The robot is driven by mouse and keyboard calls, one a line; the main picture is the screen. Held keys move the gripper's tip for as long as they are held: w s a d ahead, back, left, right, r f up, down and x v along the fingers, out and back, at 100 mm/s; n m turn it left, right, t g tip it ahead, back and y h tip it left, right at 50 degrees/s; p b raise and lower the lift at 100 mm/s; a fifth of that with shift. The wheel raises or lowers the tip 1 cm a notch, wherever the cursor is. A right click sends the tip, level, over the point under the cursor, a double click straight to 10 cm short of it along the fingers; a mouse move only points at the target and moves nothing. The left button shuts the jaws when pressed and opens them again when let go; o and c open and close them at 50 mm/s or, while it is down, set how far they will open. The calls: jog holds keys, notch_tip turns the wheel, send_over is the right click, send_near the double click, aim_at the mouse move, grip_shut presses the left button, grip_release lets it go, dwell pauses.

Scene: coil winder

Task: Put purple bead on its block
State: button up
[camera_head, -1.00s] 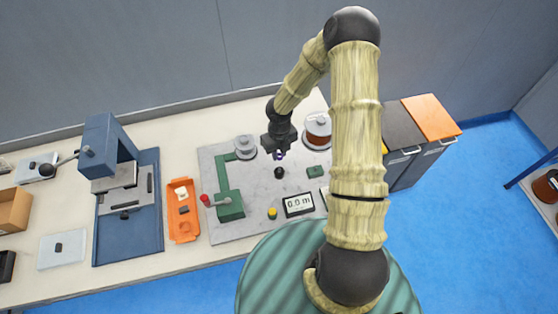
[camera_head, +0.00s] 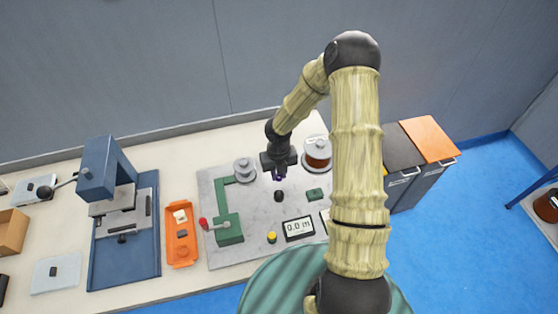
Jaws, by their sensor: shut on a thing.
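My gripper (camera_head: 279,174) points down over the grey plate, shut on the small purple bead (camera_head: 280,177). The bead shows as a dark purple spot, largely hidden between the fingers. It appears to be above the plate, just behind a small black round piece (camera_head: 279,196) in the picture. A small green block (camera_head: 315,194) with a dark top sits to the right of the black piece. I cannot tell for certain which of these is the bead's block.
The grey plate (camera_head: 255,212) also holds a green crank stand (camera_head: 228,229) with a red knob, a grey spool (camera_head: 244,169), a copper wire spool (camera_head: 317,152), a yellow-topped button (camera_head: 272,237) and a display (camera_head: 298,229). An orange tray (camera_head: 182,247) and blue press (camera_head: 122,250) stand left.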

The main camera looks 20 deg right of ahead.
jog(key=m, duration=0.9)
jog(key=shift+w+d+f+m+b, duration=0.1)
jog(key=shift+w+m+b, duration=0.2)
jog(key=shift+w+b, duration=0.1)
jog(key=m, duration=0.9)
jog(key=w+m+b, duration=0.1)
jog(key=m, duration=0.7)
jog(key=w+m+b, duration=0.1)
jog(key=m, duration=0.8)
jog(key=shift+w+m, duration=0.25)
jog(key=shift+m, duration=0.05)
jog(key=shift+a, duration=0.2)
